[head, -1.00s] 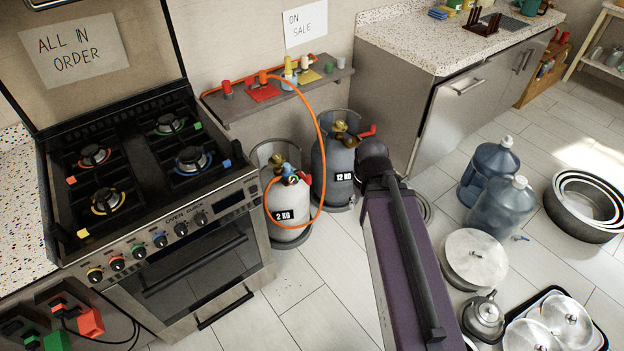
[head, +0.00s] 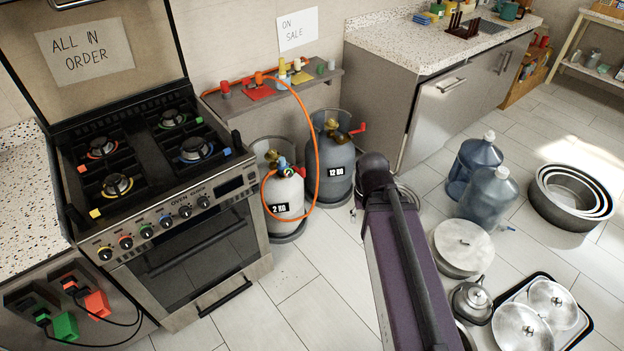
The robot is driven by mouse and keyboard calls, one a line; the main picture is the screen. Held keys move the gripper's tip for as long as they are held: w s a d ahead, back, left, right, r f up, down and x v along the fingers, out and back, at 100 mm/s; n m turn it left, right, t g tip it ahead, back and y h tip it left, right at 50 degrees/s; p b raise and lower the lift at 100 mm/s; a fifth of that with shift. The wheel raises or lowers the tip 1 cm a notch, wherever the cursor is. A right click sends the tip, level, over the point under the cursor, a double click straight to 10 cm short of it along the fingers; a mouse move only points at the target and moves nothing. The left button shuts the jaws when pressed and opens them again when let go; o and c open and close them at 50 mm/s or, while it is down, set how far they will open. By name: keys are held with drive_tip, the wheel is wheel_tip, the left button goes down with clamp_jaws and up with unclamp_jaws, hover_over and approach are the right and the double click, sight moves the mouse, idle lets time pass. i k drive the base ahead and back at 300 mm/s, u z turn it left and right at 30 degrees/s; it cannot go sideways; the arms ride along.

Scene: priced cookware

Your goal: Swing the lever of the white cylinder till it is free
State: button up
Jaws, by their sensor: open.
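The white cylinder (head: 289,214), labelled "2 KG", stands upright on the floor between the stove and the grey cylinder. On its top sits a regulator (head: 285,168) with blue and red parts and brass behind it. The lever is too small to make out clearly, so I cannot tell its position. An orange hose (head: 317,150) loops from the regulator up to the wall shelf, passing in front of the cylinders. My purple arm link (head: 400,260) reaches in from the bottom, right of the cylinders. My gripper is not in view.
A grey "12 KG" cylinder (head: 333,180) with a red handle stands right beside the white one. The stove (head: 190,250) is close on the left. Water bottles (head: 489,195), pots (head: 463,248) and lids lie right of my arm. Floor before the cylinders is clear.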

sight(302, 173)
drive_tip(key=k, duration=1.2)
drive_tip(key=u, duration=0.5)
drive_tip(key=i, duration=1.95)
drive_tip(key=u, duration=0.05)
